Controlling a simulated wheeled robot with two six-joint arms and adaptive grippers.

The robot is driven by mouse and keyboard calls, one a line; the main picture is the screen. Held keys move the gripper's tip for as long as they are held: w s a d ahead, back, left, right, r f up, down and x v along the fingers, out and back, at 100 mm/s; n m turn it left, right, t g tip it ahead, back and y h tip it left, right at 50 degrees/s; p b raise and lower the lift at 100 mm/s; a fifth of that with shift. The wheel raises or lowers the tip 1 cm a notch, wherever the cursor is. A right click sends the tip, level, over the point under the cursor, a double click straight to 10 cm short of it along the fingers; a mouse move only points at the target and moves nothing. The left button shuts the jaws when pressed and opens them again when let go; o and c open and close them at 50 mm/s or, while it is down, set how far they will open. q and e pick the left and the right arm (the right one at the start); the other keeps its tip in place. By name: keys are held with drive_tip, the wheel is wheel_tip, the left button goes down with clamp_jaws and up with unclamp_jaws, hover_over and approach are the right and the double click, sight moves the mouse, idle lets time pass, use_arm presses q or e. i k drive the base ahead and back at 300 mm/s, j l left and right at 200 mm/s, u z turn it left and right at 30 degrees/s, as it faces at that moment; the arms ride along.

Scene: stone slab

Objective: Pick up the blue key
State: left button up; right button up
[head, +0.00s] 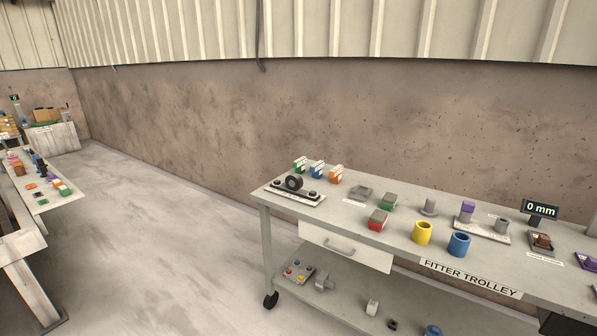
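The "FITTER TROLLEY" (471,279) stands at the right in the head view. At its back left, a small blue-and-white piece (317,170) stands between a green one (299,165) and an orange one (336,174). The blue piece may be the blue key, but it is too small to tell its exact shape. Neither of my grippers is in view, and nothing is seen touching the blue piece.
A dark ring on a plate (293,184) sits just in front of these pieces. A yellow cup (423,232), a blue cup (459,244) and a "0 mm" display (540,211) stand further right. A cluttered bench (40,205) is at left; the floor (165,225) between is clear.

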sight(315, 169)
drive_tip(key=i+j+u, duration=0.25)
drive_tip(key=i+u, duration=0.65)
drive_tip(key=i, duration=0.25)
drive_tip(key=i+j+u, duration=0.15)
drive_tip(key=i+u, duration=0.25)
drive_tip(key=i, duration=0.45)
drive_tip(key=i+u, duration=0.45)
drive_tip(key=i, duration=0.4)
drive_tip(key=i+z, duration=0.65)
drive_tip(key=z, duration=0.15)
drive_tip(key=i+j+z, duration=0.1)
drive_tip(key=i+z, duration=0.3)
drive_tip(key=i+l+z, duration=0.1)
drive_tip(key=z, duration=0.4)
drive_tip(key=i+z, duration=0.35)
drive_tip(key=z, duration=0.15)
drive_tip(key=i+j+z, duration=0.1)
drive_tip(key=z, duration=0.4)
drive_tip(key=i+j+z, duration=0.2)
drive_tip(key=z, duration=0.3)
drive_tip(key=i+j+z, duration=0.25)
drive_tip(key=z, duration=0.25)
